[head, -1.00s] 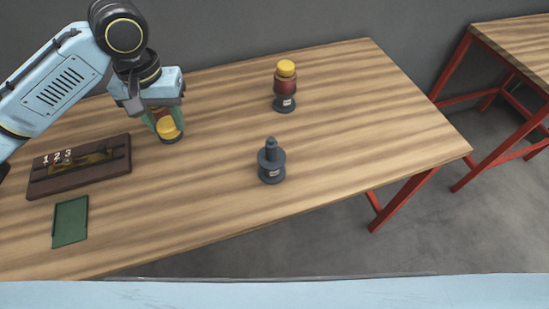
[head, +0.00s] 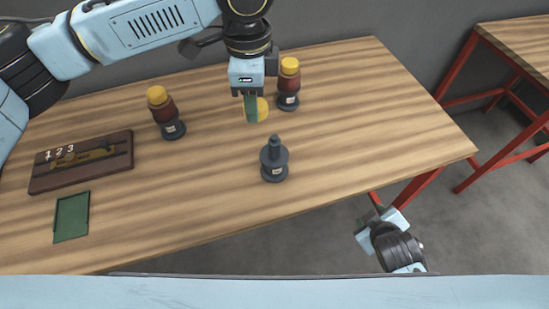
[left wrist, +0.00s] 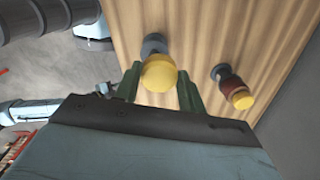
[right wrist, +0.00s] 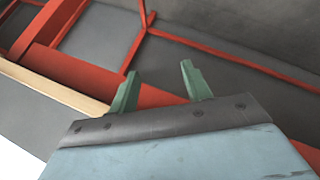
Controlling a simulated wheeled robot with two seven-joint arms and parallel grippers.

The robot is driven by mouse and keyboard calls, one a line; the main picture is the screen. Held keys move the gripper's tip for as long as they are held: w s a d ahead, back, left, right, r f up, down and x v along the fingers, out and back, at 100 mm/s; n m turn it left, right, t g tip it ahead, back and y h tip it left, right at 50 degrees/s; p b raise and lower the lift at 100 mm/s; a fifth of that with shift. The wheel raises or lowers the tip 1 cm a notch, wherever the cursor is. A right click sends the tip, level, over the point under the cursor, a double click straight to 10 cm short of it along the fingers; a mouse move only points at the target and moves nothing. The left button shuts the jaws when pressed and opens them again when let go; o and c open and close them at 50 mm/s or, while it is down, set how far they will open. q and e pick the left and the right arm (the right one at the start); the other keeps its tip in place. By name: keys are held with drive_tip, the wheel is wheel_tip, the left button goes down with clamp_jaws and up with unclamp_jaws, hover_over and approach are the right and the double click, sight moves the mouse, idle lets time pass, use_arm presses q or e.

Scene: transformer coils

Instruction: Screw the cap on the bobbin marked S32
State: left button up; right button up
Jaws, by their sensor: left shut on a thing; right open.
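My left gripper (head: 252,108) is shut on a yellow cap (head: 262,109), held above the table behind the bare bobbin; the cap also shows between the fingers in the left wrist view (left wrist: 158,74). The bare dark grey bobbin (head: 273,163) stands upright at the table's middle, with a post on top and a pale label too small to read. Two other bobbins, one at the left (head: 166,114) and one at the back (head: 288,86), each carry a red-brown coil and yellow cap; their labels are unreadable. My right gripper (right wrist: 160,85) is open and empty, beyond the table's front edge.
A dark wooden tray (head: 126,155) marked 1 2 3 lies at the left, with a green mat (head: 71,217) in front of it. The table's right part is clear. A second red-legged table (head: 515,50) stands at the far right.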

drive_tip(key=r, duration=0.3)
drive_tip(key=w+r+t, duration=0.1)
drive_tip(key=r, duration=0.2)
drive_tip(key=w+r+n+t, duration=0.1)
drive_tip(key=r, duration=0.3)
drive_tip(key=shift+w+d+r+h, duration=0.1)
drive_tip(key=shift+d+h, duration=0.2)
drive_tip(key=w+a+r+n+t+y, duration=0.3)
drive_tip(key=w+r+n+t, duration=0.4)
drive_tip(key=r+n, duration=0.4)
use_arm(q)
drive_tip(key=d+m, duration=0.2)
drive_tip(key=m, duration=0.1)
drive_tip(key=d+r+m, duration=0.1)
drive_tip(key=m, duration=0.1)
drive_tip(key=shift+s+d, duration=0.25)
drive_tip(key=shift+d, duration=0.05)
use_arm(e)
drive_tip(key=n+g+y, duration=0.9)
drive_tip(key=n+y, duration=0.6)
drive_tip(key=n, duration=1.4)
approach(274, 147)
drive_tip(key=shift+w+d+f, duration=0.1)
drive_tip(key=shift+d+f, duration=0.7)
drive_tip(key=shift+d, duration=0.1)
drive_tip(key=shift+a, duration=0.1)
drive_tip(key=x, duration=1.1)
drive_tip(key=shift+w+a, duration=0.3)
